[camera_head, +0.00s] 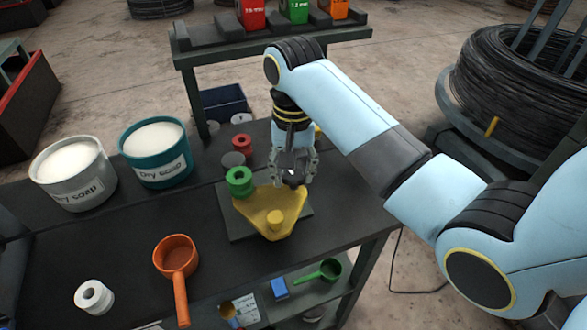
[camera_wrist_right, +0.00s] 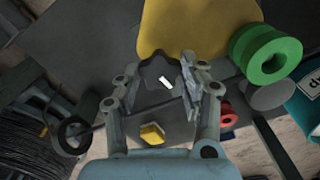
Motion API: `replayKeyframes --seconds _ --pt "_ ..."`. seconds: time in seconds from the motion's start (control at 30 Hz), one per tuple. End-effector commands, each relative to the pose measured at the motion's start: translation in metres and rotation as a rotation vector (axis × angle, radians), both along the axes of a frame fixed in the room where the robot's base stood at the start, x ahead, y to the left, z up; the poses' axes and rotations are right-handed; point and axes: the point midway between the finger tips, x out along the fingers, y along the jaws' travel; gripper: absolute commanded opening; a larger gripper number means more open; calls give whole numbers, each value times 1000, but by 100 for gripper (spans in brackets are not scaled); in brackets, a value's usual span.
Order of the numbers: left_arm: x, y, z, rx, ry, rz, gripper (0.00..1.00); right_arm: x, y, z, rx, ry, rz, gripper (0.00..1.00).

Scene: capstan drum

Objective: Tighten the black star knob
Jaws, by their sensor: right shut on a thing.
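The black star knob (camera_wrist_right: 158,70) has a white mark on top and sits at the edge of a yellow three-cornered plate (camera_head: 262,212). My right gripper (camera_head: 292,178) points down over the plate's far right corner. In the right wrist view its two fingers (camera_wrist_right: 160,84) are on either side of the knob and shut on it. In the head view the fingers hide most of the knob. The yellow plate (camera_wrist_right: 195,28) also shows in the right wrist view. My left gripper is not in view.
Two dry soap tubs (camera_head: 156,153) stand at the left. An orange ladle (camera_head: 176,262) and a white roll (camera_head: 93,297) lie in front. The bench's middle left is clear.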

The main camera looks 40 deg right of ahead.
Motion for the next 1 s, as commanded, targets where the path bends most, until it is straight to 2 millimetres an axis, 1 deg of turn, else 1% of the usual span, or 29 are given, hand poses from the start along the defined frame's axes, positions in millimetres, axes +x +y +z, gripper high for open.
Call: replayKeyframes --seconds 0.2,0.4,0.93,0.97,1.0 --pt "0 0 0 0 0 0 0 1 -1 1 -1 -4 -119 9" --pt "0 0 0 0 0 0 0 1 -1 1 -2 -5 -179 9" --pt "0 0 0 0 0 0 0 1 -1 1 -1 -4 -202 9" --pt "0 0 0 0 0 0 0 1 -1 1 -1 -4 -201 44" --pt "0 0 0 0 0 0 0 1 0 1 -1 -4 -201 49"
